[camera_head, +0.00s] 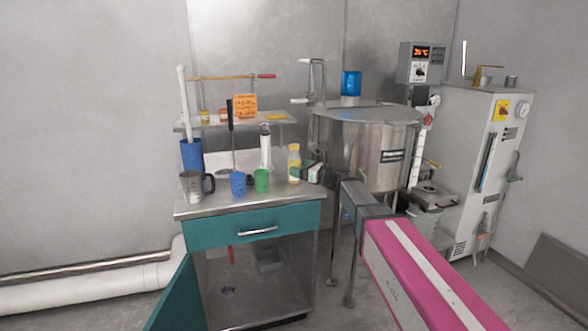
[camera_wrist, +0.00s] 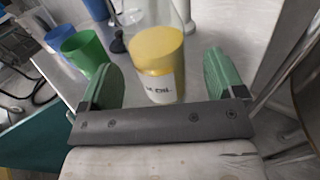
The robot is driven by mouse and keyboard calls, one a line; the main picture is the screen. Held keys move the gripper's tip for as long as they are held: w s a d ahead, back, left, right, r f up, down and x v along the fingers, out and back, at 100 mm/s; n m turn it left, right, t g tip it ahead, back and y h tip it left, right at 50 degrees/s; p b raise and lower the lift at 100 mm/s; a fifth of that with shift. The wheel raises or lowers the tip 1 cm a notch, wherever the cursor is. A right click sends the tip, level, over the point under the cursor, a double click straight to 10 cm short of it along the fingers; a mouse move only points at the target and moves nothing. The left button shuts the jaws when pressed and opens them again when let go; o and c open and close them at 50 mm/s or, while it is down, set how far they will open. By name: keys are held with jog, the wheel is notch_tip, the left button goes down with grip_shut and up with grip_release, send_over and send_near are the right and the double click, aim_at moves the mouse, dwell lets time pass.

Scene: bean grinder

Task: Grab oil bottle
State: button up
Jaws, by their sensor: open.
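The oil bottle (camera_head: 294,164) is yellow with a white label and stands upright at the right end of the steel cabinet top. In the wrist view the oil bottle (camera_wrist: 157,65) shows its yellow top and a label with the letters "OIL" partly readable. My gripper (camera_wrist: 165,78) has two green fingers, open, one on each side of the bottle with a gap on both sides. In the head view my gripper (camera_head: 304,171) is at the bottle's right and partly overlaps it.
A green cup (camera_head: 261,181), a blue cup (camera_head: 238,184) and a steel mug (camera_head: 192,187) stand left of the bottle. A white bottle (camera_head: 265,146) stands behind. A large steel vat (camera_head: 370,150) is close on the right. The cabinet's front top edge (camera_head: 250,207) is clear.

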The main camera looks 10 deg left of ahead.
jog(key=x, duration=0.3)
jog(key=shift+a+f, duration=0.2)
jog(key=shift+f, duration=0.05)
jog(key=c, duration=1.1)
jog(key=shift+r, duration=0.1)
jog(key=shift+c, duration=0.2)
